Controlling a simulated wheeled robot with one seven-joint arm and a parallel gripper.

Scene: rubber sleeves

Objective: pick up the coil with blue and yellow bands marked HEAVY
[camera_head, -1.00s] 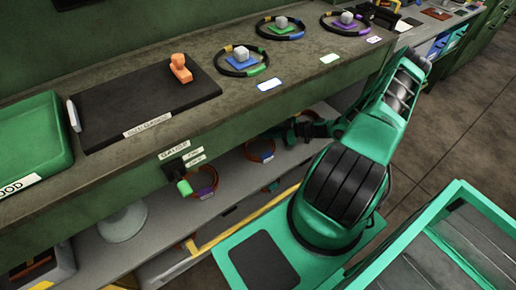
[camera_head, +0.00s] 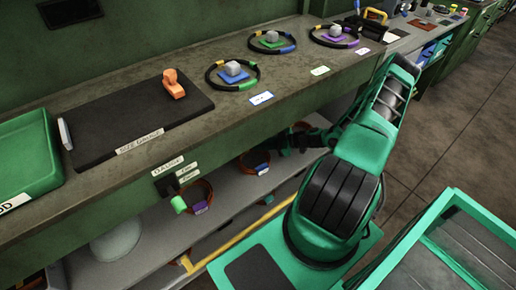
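Three black banded coils lie on the bench top, each around a grey block on a coloured card. The middle coil (camera_head: 287,48) shows blue at its right and yellow at its upper left, around a green card. The nearest coil (camera_head: 212,84) shows green and yellowish bands, around a blue card. The far right coil (camera_head: 315,36) surrounds a purple card. No HEAVY marking is legible. My gripper (camera_head: 288,142) is below the bench edge by the lower shelf, dark and small, away from these coils; its fingers cannot be made out.
Reddish-brown rings with coloured tags, one purple (camera_head: 200,208) and one blue (camera_head: 261,169), sit on the lower shelf (camera_head: 160,232). A dark board (camera_head: 110,125) with an orange object (camera_head: 174,85) and a green tray (camera_head: 30,160) occupy the bench's left.

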